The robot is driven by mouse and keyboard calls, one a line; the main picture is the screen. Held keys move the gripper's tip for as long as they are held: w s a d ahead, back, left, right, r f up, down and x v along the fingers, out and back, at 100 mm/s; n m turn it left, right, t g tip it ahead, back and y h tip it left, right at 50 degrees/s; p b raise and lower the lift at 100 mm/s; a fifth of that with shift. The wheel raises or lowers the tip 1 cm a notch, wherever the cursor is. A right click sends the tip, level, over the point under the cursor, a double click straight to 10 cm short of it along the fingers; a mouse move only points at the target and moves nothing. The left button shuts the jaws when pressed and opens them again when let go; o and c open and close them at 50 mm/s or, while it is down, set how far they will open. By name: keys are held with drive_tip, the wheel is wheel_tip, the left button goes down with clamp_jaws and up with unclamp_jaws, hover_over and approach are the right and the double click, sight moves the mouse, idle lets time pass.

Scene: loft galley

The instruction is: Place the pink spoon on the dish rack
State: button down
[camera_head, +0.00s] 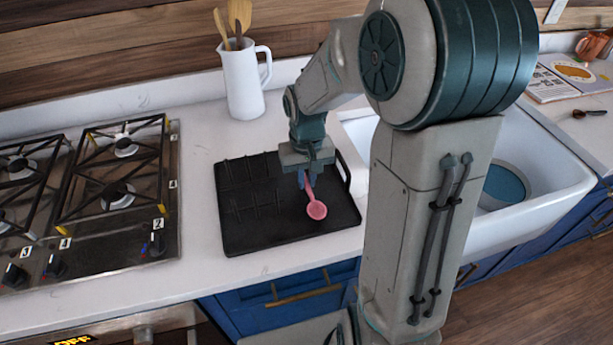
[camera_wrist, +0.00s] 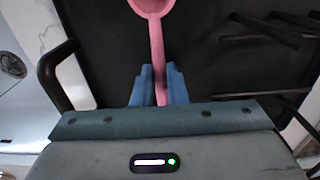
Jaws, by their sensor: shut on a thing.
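The pink spoon (camera_head: 316,209) is in my gripper (camera_head: 304,180), over the black dish rack (camera_head: 245,222) on the counter. My gripper is shut on the spoon's handle. In the wrist view, the blue fingertips of my gripper (camera_wrist: 160,88) stand on both sides of the pink spoon's handle (camera_wrist: 157,45), with the bowl pointing away to the top edge. The dish rack (camera_wrist: 215,75) fills the background there, with its side handle at left and dark prongs at right. I cannot tell whether the spoon touches the rack.
A gas stove (camera_head: 95,200) is left of the rack. A white pitcher (camera_head: 244,90) with wooden utensils stands behind it. A white sink (camera_head: 540,190) with a blue round thing in it lies to the right, partly hidden by my arm. Bare counter (camera_head: 200,240) separates stove and rack.

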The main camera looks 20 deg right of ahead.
sight(307, 183)
drive_tip(key=shift+f, duration=0.2)
drive_tip(key=c, duration=1.5)
unclamp_jaws()
drive_tip(key=shift+r, duration=0.1)
drive_tip(key=shift+o, duration=0.2)
wheel_tip(307, 183, up, 12)
drive_tip(key=s+f+t, duration=0.1)
drive_tip(key=s+t, duration=0.2)
drive_tip(key=s, duration=1.1)
drive_tip(key=shift+s+f, duration=0.3)
drive_tip(key=shift+s, duration=0.1)
